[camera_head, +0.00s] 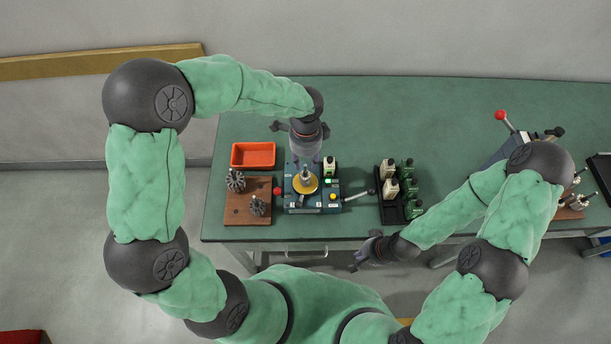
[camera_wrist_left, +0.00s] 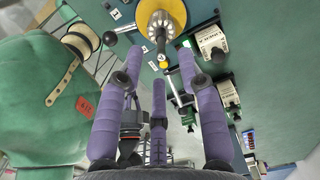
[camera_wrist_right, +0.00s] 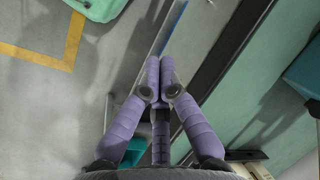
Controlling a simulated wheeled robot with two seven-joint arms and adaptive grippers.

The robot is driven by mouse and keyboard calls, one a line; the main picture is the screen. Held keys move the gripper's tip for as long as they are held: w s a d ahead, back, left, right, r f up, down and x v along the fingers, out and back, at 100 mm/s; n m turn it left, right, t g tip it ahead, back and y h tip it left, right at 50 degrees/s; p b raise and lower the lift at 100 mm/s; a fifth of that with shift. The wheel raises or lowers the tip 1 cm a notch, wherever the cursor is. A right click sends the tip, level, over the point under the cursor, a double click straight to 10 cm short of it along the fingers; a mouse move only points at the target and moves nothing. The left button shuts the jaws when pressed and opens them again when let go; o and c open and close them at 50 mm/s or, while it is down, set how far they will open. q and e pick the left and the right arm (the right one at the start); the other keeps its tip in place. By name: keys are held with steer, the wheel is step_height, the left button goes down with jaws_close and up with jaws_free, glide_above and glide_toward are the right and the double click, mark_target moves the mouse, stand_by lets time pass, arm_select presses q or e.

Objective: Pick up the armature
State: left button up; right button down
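A metal armature (camera_head: 306,174) stands upright at the yellow disc (camera_head: 304,186) of the blue winding machine (camera_head: 330,204). In the left wrist view its slotted head and shaft (camera_wrist_left: 161,25) show over the yellow disc, beyond the fingertips. My left gripper (camera_head: 306,157) is above and just behind the machine, fingers spread and empty; it also shows in the left wrist view (camera_wrist_left: 160,58). Two more armatures (camera_head: 236,181) (camera_head: 258,206) stand on a brown board (camera_head: 240,212) left of the machine. My right gripper (camera_head: 358,264) is off the table's front edge, fingertips together, nothing between them (camera_wrist_right: 159,66).
An orange tray (camera_head: 253,155) lies behind the brown board. A black tray (camera_head: 386,212) with white and green parts is right of the machine, whose lever (camera_head: 358,195) points toward it. Another machine (camera_head: 500,150) and board (camera_head: 570,212) are at the far right. The table's back middle is clear.

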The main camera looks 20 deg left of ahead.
mark_target(305, 165)
arm_select(q)
step_height(305, 165, down, 5)
steer(key=shift+w+b, duration=0.15)
steer(key=shift+b, duration=0.3)
jaws_close()
